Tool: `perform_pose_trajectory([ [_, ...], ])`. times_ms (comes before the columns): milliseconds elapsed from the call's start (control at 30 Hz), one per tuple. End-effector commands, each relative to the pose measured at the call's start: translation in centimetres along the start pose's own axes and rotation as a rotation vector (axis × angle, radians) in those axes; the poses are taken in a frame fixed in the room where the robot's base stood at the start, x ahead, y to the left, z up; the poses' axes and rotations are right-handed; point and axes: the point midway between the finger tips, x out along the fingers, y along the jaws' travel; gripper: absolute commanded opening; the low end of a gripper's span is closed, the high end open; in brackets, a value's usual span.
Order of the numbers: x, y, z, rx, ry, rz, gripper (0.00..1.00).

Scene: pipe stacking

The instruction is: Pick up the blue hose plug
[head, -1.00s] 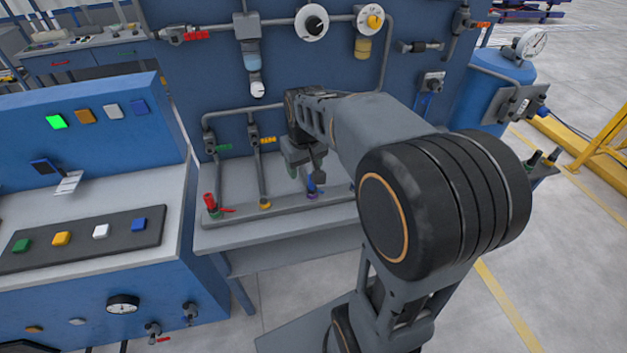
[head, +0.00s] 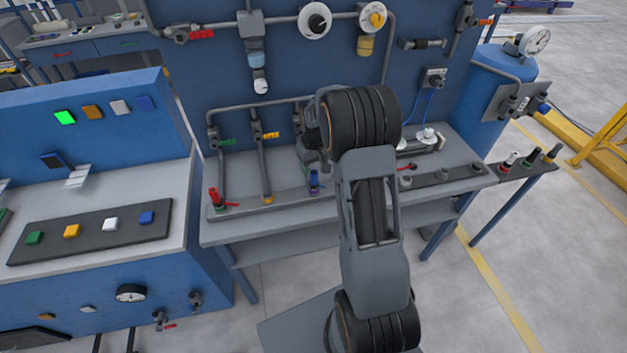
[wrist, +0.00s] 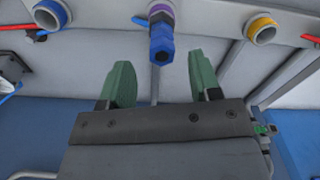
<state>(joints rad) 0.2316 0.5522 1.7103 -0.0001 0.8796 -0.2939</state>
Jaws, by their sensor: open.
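The blue hose plug (head: 314,181) stands upright in a purple-ringed socket on the grey rail of the bench. In the wrist view, the blue plug (wrist: 161,42) points toward me from the purple ring (wrist: 160,11). My gripper (wrist: 152,80) is open and empty, with its two green fingers spread. I see no contact. In the head view my arm hides most of the gripper.
A red plug (head: 214,198) stands left on the rail, and a yellow-ringed socket (head: 267,199) lies between it and the blue plug. Vertical pipes (head: 260,165) rise behind the rail. Several plugs (head: 533,156) stand on a side shelf at right. A control desk (head: 90,230) is at left.

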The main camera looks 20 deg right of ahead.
Motion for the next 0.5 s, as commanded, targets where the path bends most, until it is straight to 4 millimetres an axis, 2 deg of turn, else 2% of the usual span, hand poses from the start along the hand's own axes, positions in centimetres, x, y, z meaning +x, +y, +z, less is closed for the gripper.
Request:
perform_pose_trajectory([
  [233,1.4,-0.1,0.1,0.000,-0.002,-0.001,0.57],
  [500,4.9,-0.2,0.1,0.000,-0.002,-0.001,0.57],
])
